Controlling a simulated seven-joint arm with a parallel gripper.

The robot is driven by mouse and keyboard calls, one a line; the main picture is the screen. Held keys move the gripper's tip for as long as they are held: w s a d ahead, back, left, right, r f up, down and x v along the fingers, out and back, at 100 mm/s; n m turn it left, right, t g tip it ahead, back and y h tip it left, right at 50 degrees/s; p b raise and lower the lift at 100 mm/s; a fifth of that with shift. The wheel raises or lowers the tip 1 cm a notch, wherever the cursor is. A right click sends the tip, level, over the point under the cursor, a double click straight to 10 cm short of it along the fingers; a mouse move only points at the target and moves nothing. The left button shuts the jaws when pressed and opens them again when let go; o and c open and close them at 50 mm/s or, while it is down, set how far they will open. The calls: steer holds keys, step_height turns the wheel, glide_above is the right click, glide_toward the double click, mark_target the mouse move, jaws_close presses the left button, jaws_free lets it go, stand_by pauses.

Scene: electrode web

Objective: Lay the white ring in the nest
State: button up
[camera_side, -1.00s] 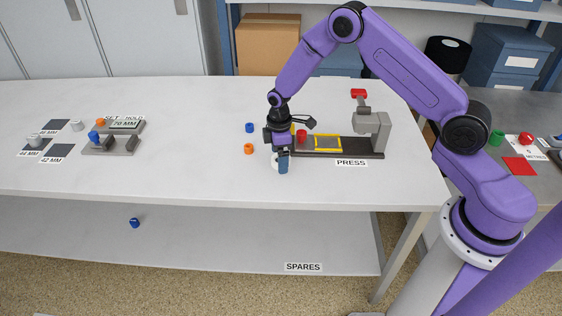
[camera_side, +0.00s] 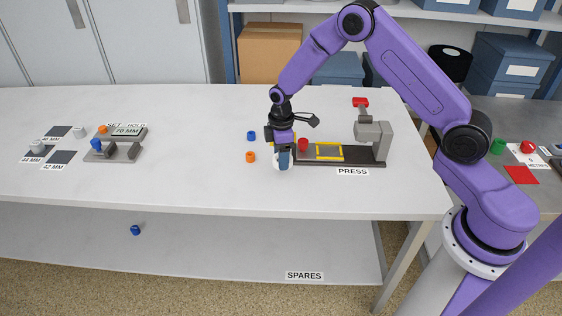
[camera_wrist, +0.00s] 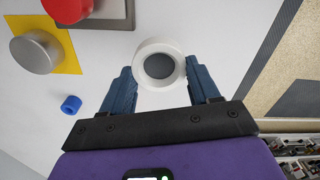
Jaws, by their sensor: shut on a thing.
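The white ring (camera_wrist: 145,78) sits between my gripper's blue fingertips (camera_wrist: 161,80) in the wrist view, with a dark grey round centre. In the side view the white ring (camera_side: 277,163) shows partly behind the fingers. My gripper (camera_side: 284,160) is shut on it, just left of the press base's left end and seemingly a little above the table. The press base (camera_side: 370,160) carries a yellow-outlined square (camera_side: 329,152), which may be the nest; I cannot tell for sure.
A red cylinder (camera_side: 303,145) stands on the press base near my gripper. The grey press head (camera_side: 372,132) rises at its right. Small blue (camera_side: 251,136) and orange (camera_side: 250,157) rings lie left of my gripper. The hold-set stand (camera_side: 122,150) is far left. The table between is clear.

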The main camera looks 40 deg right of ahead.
steer(key=s+d+r, duration=0.1)
steer(key=s+r, duration=0.8)
steer(key=s, duration=0.4)
steer(key=s+d+r, duration=0.1)
steer(key=s+d, duration=0.1)
steer(key=d, duration=0.4)
steer(key=s+d+r, duration=0.2)
steer(key=s+d, duration=0.1)
steer(key=d, duration=0.3)
glide_above(328, 152)
steer(key=s, duration=0.1)
step_height(328, 152, down, 9)
steer(key=shift+r, duration=0.15)
steer(key=shift+w+f, duration=0.5)
steer(key=shift+f, duration=0.05)
steer(key=shift+w+f, duration=0.1)
steer(key=shift+f, duration=1.55)
steer(key=shift+f, duration=0.1)
